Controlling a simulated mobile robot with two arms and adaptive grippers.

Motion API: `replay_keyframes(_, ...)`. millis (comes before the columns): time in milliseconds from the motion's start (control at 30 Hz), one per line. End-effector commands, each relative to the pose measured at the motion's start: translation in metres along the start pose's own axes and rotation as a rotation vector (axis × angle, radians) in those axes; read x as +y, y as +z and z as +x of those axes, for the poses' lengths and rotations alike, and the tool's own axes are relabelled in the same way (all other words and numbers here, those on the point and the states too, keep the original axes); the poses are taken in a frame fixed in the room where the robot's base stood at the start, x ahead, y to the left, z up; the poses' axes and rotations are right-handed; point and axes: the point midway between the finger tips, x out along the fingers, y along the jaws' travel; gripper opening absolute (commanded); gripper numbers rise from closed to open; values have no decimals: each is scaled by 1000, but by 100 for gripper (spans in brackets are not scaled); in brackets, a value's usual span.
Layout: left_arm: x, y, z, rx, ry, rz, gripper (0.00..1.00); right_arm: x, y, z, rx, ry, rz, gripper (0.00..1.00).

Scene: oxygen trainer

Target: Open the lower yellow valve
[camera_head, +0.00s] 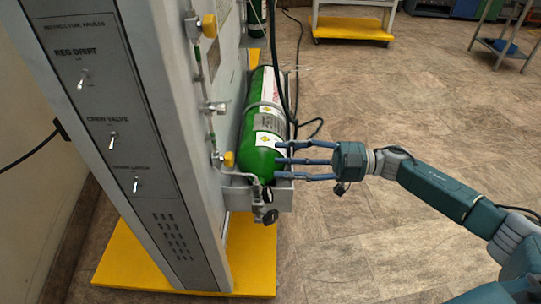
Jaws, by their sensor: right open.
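The lower yellow valve (229,159) is a small yellow knob on the side of the grey panel cabinet, where the thin pipe bends near the bottom. An upper yellow valve (209,26) sits higher on the same pipe. A green cylinder (256,140) lies in a bracket just right of the lower valve. My right gripper (280,160) reaches in from the right, its fingers open and spread, pointing left. Its fingertips are beside the lower end of the cylinder, right of the lower valve and apart from it. I cannot tell whether they touch the cylinder. My left gripper is not in view.
The grey cabinet (110,60) with labelled toggle switches stands on a yellow base (130,265). A black hose (297,70) hangs behind the cylinder. Open tiled floor lies to the right, with a stand (500,45) at the far right.

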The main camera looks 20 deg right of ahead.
Motion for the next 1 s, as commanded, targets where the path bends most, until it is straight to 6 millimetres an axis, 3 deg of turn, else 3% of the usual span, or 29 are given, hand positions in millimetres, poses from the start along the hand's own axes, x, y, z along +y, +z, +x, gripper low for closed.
replay_keyframes(100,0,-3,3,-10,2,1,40,1,-3,13,0,-2,197,49)
replay_keyframes(200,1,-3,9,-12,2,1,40,0,1,20,-3,-2,277,49)
replay_keyframes(367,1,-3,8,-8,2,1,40,-1,4,39,-2,-4,282,49)
replay_keyframes(700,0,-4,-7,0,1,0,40,-1,3,102,-1,-4,279,49)
replay_keyframes(1000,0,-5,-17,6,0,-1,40,-1,4,124,-4,-1,280,49)
